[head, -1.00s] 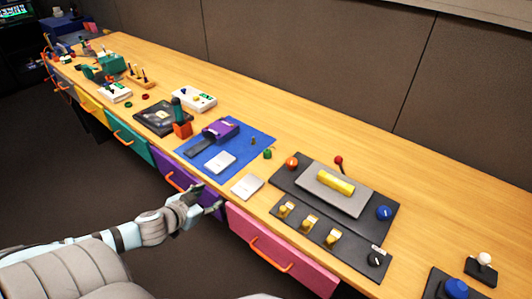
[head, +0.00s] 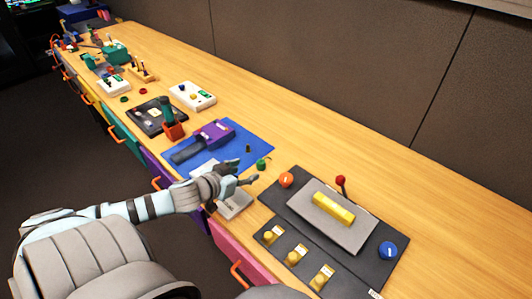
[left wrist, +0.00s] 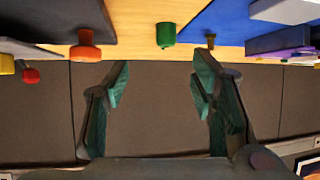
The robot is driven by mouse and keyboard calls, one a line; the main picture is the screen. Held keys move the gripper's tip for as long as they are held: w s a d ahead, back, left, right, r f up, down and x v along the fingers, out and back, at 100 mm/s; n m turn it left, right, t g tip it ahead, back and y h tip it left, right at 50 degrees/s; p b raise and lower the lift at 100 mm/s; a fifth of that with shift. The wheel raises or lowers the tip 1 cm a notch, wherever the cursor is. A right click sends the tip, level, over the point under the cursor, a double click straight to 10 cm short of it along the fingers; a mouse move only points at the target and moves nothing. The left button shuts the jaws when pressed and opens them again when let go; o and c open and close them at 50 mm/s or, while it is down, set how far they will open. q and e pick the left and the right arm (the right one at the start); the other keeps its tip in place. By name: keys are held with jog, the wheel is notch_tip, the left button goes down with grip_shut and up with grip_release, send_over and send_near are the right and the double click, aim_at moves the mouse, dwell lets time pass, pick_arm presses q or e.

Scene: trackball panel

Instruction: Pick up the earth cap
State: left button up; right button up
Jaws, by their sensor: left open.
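A small green cap (head: 263,164) stands on the wooden table between the blue mat and the black control panel. No label shows, so I cannot tell for sure that it is the earth cap. In the left wrist view the green cap (left wrist: 166,36) shows beyond and between the fingertips. My left gripper (head: 251,172) is open and empty, just in front of the green cap and apart from it. Its two spread fingers (left wrist: 160,78) show in the left wrist view. My right gripper is not in view.
A small dark peg (head: 248,148) stands close by at the mat's edge. An orange knob (head: 286,180) and a red-tipped lever (head: 340,181) rise from the black panel (head: 290,205). A purple device (head: 216,132) lies on the blue mat (head: 262,134). Table behind the cap is clear.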

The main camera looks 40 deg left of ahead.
aim_at(260, 162)
pick_arm(q)
jog(key=w+f+b, duration=0.1)
jog(key=w+a+f+b, duration=0.1)
jog(key=b, duration=0.1)
jog(key=shift+w+f, duration=0.35)
jog(key=shift+f, duration=0.05)
jog(key=b+x, duration=0.1)
jog(key=x, duration=0.3)
jog(key=r+b+x, duration=0.1)
jog(key=x, duration=0.1)
jog(key=shift+w+a+b, duration=0.2)
jog(key=shift+w+b, duration=0.1)
jog(key=shift+b, duration=0.05)
jog(key=shift+w, duration=0.35)
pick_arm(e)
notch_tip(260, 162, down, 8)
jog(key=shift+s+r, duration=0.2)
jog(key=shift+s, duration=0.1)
pick_arm(q)
jog(key=c, duration=0.9)
